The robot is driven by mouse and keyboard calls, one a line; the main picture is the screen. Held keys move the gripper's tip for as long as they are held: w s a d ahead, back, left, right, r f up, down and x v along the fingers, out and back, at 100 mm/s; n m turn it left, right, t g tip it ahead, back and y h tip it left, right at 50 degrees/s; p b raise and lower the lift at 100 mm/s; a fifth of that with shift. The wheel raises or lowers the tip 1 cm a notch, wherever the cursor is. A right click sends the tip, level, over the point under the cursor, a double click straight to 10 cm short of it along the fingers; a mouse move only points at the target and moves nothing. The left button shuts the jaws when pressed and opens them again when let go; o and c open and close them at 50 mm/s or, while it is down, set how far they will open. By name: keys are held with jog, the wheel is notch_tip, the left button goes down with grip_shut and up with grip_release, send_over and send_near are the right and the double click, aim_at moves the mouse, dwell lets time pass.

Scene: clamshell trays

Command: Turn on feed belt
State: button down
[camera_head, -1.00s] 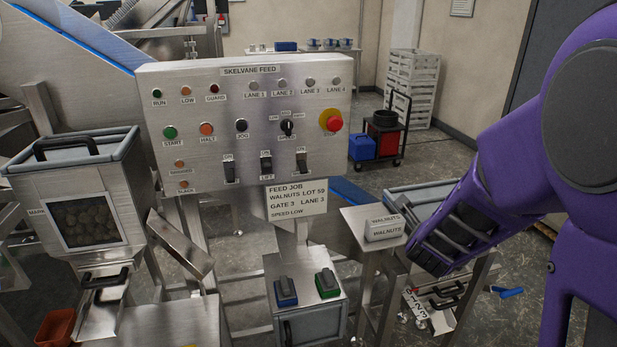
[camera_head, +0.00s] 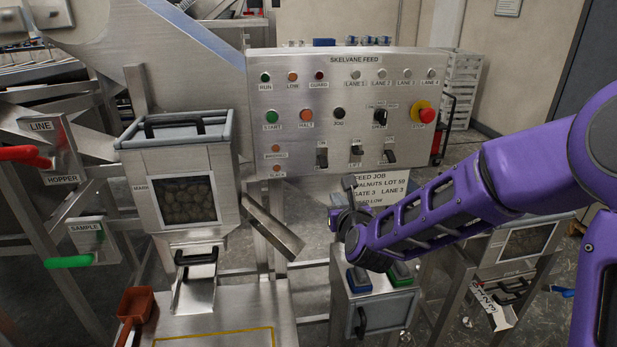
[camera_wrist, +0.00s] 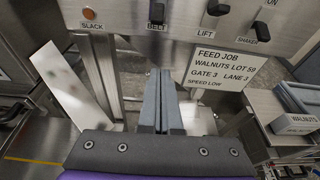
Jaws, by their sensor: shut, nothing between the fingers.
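The SKELVANE FEED control panel (camera_head: 290,95) is a steel box with lamps, buttons and a row of black toggle switches. The BELT switch (camera_head: 322,155) is the leftmost of that row, and it also shows at the top of the wrist view (camera_wrist: 157,12). Its lever position is hard to read. The LIFT switch (camera_wrist: 217,7) and SHAKER switch (camera_wrist: 262,28) are to its right. My gripper (camera_head: 349,183) is shut and empty, just below the panel's lower edge. In the wrist view its fingertips (camera_wrist: 160,72) point up, below the BELT label and apart from the switch.
A FEED JOB card (camera_wrist: 222,68) hangs under the panel, right of my fingers. A steel chute (camera_wrist: 72,88) slants at the left. The walnut hopper (camera_head: 180,200) stands left of the panel. A box with blue and green switches (camera_head: 375,305) stands below my gripper.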

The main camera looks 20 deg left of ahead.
aim_at(323, 162)
jog(key=shift+s+a+r, duration=0.2)
jog(key=shift+a+r, duration=0.15)
jog(key=shift+a, duration=0.2)
jog(key=w+a, duration=0.1)
jog(key=w, duration=0.1)
jog(key=w+a, duration=0.2)
jog(key=w+a+p, duration=0.1)
jog(key=w, duration=0.2)
jog(key=shift+a+r, duration=0.2)
jog(key=shift+r, duration=0.15)
jog(key=shift+s+d+r, duration=0.1)
jog(key=shift+r, duration=0.2)
jog(key=shift+r, duration=0.1)
